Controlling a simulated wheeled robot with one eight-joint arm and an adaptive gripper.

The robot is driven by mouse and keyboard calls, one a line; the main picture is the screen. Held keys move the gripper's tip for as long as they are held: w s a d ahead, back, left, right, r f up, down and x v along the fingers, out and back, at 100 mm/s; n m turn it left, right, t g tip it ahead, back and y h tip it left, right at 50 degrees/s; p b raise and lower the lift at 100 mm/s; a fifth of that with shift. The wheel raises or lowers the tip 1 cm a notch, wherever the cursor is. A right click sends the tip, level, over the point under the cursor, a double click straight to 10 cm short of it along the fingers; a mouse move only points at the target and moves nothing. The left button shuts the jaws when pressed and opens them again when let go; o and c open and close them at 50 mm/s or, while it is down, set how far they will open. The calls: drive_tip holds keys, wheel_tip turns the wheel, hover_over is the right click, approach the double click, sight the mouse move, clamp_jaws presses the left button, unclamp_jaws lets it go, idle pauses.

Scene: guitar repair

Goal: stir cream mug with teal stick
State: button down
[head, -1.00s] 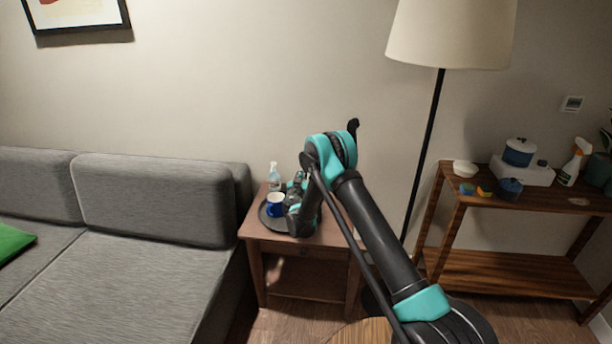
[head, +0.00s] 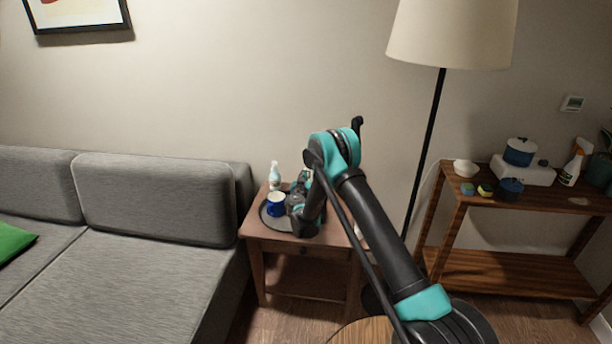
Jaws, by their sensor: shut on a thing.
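My gripper (head: 300,205) is low over the right part of the dark round tray (head: 272,226) on the small wooden side table. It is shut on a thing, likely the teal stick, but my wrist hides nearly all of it. Small teal patches show at the wrist, and I cannot tell the stick from my own teal parts. A blue mug with a pale inside (head: 276,209) stands upright on the tray, just left of my gripper. I see no cream mug; my gripper and arm cover the right side of the tray.
A clear spray bottle (head: 275,178) stands behind the tray. The grey sofa (head: 160,205) is close on the table's left. A floor lamp (head: 428,140) rises at the right. A wooden shelf (head: 540,200) farther right holds pots, sponges, a bowl and another spray bottle.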

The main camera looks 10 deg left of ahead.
wheel_tip(320, 180, up, 9)
drive_tip(key=shift+f, duration=0.15)
idle(0.9)
idle(0.7)
